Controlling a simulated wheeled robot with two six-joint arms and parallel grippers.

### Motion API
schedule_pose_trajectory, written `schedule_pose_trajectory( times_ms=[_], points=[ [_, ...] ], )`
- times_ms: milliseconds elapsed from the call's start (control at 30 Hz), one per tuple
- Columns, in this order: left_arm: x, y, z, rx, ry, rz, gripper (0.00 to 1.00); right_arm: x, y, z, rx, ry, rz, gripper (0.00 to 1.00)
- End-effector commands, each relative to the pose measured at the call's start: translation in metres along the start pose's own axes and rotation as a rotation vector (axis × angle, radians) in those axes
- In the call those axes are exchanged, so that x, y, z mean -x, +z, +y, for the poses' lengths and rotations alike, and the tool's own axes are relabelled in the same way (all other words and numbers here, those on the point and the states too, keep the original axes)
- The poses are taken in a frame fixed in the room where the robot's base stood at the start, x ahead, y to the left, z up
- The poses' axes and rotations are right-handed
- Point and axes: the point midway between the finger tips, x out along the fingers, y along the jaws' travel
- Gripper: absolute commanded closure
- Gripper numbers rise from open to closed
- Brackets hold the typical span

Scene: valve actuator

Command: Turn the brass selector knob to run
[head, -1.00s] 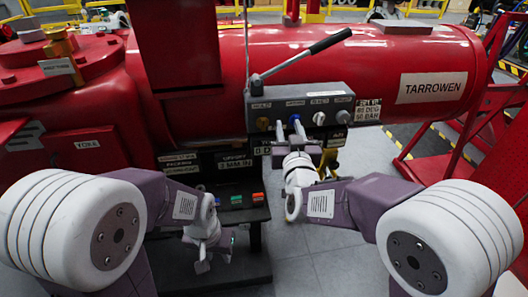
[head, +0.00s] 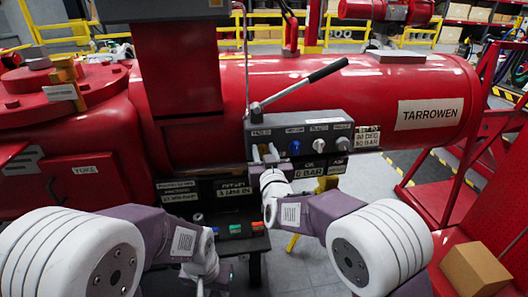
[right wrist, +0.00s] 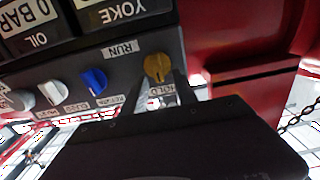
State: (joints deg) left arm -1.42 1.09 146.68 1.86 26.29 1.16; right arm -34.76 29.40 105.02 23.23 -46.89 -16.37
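The brass selector knob (right wrist: 157,67) shows in the right wrist view on a dark grey panel. A RUN label (right wrist: 121,48) is at its upper left and a HOLD label (right wrist: 161,89) is below it. My right gripper (right wrist: 160,78) is open, one finger on each side of the knob; contact is unclear. In the head view, my right gripper (head: 264,150) is at the left end of the grey control box (head: 310,129), and its fingers largely hide the knob. My left gripper (head: 207,268) hangs low, away from the box; its fingers are unclear.
A blue knob (head: 295,148), a white knob (head: 319,146) and a grey knob (head: 342,143) sit right of the brass one. A long lever (head: 300,83) rises above the box. The red cylinder (head: 400,90) is behind. A cardboard box (head: 475,268) is at lower right.

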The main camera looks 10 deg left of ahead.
Motion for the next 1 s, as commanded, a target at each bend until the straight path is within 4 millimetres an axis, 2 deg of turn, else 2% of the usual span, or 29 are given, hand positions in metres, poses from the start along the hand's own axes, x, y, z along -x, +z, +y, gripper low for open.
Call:
schedule_pose_trajectory(
  times_ms=[133, 200, 267, 667, 1000],
  points=[
    [0.0, 0.0, 0.0, 0.0, 0.0, 0.0, 0.64, 0.0, 0.0, 0.0, 0.0, 0.0, -0.001, 0.65],
    [0.0, 0.0, 0.0, 0.0, 0.0, 0.0, 0.64, 0.0, 0.0, 0.0, 0.0, 0.0, -0.001, 0.85],
    [0.0, 0.0, 0.0, 0.0, 0.0, 0.0, 0.64, 0.0, 0.0, 0.0, 0.0, 0.0, -0.001, 1.0],
    [-0.006, 0.001, 0.0, 0.0, 0.0, 0.0, 0.64, 0.001, 0.002, 0.001, -0.042, 0.0, -0.001, 1.0],
    [-0.033, 0.003, -0.001, 0.0, 0.0, 0.0, 0.64, 0.001, 0.006, 0.006, -0.285, 0.001, 0.0, 1.0]
  ],
)
